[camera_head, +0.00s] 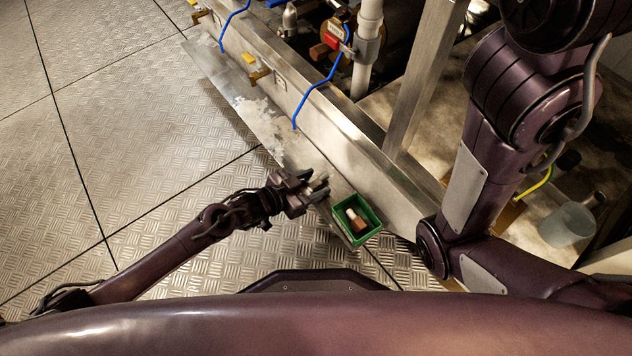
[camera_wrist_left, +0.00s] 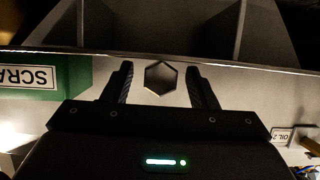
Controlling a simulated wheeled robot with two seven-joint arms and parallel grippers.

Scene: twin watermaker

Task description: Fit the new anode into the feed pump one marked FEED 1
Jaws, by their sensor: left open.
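My left gripper (camera_head: 317,186) is open beside the metal ledge, just left of a green bin. In the left wrist view its two fingers (camera_wrist_left: 160,68) stand apart, one on each side of a grey hexagonal piece (camera_wrist_left: 160,80). A gap shows on both sides of that piece; whether it is the new anode I cannot tell. The green bin (camera_head: 337,209) holds a pale cylinder (camera_head: 351,213) and a brown block (camera_head: 359,224). Pump equipment with a red tag (camera_head: 332,41) is at the top; no FEED 1 marking is readable. My right gripper is out of view.
The bin's label (camera_wrist_left: 41,77) reads SCRAP, upside down, in the left wrist view. An OIL 2 label (camera_wrist_left: 282,135) is at right. A clear beaker (camera_head: 567,225) stands at right. Left floor is free.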

